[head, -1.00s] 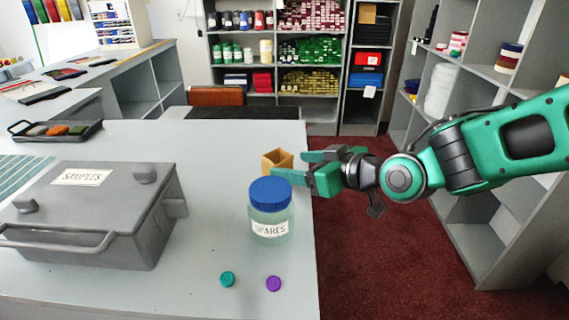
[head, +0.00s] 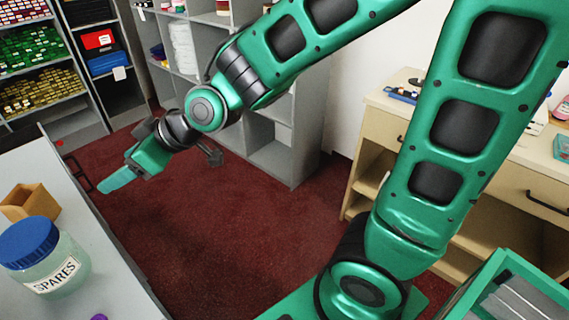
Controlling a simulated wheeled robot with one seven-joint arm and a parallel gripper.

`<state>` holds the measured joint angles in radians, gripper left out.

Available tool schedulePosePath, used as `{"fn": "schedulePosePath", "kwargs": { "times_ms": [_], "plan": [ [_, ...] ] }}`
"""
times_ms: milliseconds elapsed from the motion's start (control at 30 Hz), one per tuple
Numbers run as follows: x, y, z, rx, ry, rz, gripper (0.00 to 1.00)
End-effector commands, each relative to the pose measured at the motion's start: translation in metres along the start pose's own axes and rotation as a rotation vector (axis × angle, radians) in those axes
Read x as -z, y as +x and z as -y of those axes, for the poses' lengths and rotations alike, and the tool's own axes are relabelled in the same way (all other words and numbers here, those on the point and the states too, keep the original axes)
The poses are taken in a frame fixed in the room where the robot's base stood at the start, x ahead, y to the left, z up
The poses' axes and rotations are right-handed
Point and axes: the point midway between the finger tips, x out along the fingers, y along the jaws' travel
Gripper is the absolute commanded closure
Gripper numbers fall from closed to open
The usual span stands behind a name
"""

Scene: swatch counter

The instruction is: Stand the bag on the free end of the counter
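I cannot make out a bag in the head view. The grey counter (head: 110,275) runs along the lower left, and only its right end shows. My gripper (head: 122,176) is out past the counter's right edge, over the red floor. Its fingers overlap from this angle, so the gap between them is hidden. I see nothing hanging from it.
A blue-lidded jar labelled SPARES (head: 50,262) and a small open wooden box (head: 30,203) stand near the counter's edge. Grey shelving (head: 265,140) and a beige drawer cabinet (head: 520,190) stand beyond the floor. The red carpet (head: 220,220) between is clear.

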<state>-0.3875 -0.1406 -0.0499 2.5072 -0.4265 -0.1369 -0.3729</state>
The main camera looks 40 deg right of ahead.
Motion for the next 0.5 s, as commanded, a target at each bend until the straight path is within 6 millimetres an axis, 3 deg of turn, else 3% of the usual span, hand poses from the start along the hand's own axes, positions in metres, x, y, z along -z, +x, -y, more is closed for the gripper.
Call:
{"fn": "schedulePosePath", "kwargs": {
  "times_ms": [33, 100, 233, 367, 500],
  "plan": [
    [-0.020, -0.018, -0.033, -0.067, 0.049, 0.065, 0.35],
    [-0.056, -0.048, -0.073, -0.158, 0.138, 0.176, 0.35],
    [-0.127, -0.119, -0.127, -0.323, 0.352, 0.372, 0.35],
    [-0.197, -0.204, -0.148, -0.478, 0.628, 0.549, 0.35],
    [-0.256, -0.285, -0.132, -0.603, 0.943, 0.692, 0.35]
  ]
}}
